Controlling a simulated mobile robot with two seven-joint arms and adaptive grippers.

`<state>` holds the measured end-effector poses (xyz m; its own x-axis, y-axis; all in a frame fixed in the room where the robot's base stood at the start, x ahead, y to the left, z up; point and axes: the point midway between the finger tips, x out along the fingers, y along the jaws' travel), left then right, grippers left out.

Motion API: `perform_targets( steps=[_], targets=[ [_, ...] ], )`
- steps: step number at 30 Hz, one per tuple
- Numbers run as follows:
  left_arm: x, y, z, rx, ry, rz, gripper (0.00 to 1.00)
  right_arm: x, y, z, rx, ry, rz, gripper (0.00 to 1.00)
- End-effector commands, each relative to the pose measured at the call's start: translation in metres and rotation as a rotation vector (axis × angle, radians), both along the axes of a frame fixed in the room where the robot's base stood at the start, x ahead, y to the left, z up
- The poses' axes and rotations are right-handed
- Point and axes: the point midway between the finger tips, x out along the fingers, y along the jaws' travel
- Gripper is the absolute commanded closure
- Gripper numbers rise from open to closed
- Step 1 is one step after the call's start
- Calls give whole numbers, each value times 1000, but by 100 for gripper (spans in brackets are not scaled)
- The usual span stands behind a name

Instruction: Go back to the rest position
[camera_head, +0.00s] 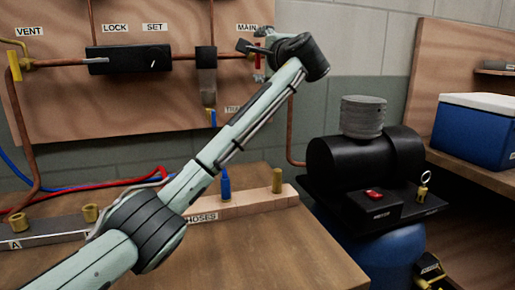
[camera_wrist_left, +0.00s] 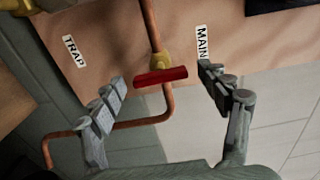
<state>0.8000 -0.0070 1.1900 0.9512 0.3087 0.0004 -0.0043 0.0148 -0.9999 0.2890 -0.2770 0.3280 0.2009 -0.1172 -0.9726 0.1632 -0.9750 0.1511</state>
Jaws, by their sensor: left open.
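My left arm reaches up across the head view to the wall panel. Its gripper (camera_head: 262,48) is at the panel's upper right, by the MAIN label (camera_head: 247,27). In the left wrist view the gripper (camera_wrist_left: 160,88) is open, with its two fingers apart. The red valve handle (camera_wrist_left: 161,76) on the copper pipe lies between and beyond the fingers, with no contact visible. In the head view the red handle (camera_head: 257,58) is partly hidden behind the gripper. My right gripper is not in view.
A black compressor (camera_head: 345,165) with a blue tank (camera_head: 390,250) stands at the right. A blue cooler (camera_head: 475,130) sits on a shelf behind it. The hoses rack (camera_head: 240,203) and red and blue hoses lie along the bench (camera_head: 270,255). The bench front is clear.

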Motion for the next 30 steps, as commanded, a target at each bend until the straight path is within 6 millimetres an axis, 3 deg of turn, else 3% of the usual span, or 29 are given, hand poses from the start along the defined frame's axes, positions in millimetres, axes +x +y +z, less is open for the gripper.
perform_targets(
  steps=[16,20,30],
  targets=[
    [-6,-2,0,-4,-1,-1,24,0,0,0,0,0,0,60],
    [-23,-9,0,-1,0,-3,24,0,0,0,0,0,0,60],
    [-87,-30,-1,0,0,-4,24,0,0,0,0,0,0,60]
  ],
)
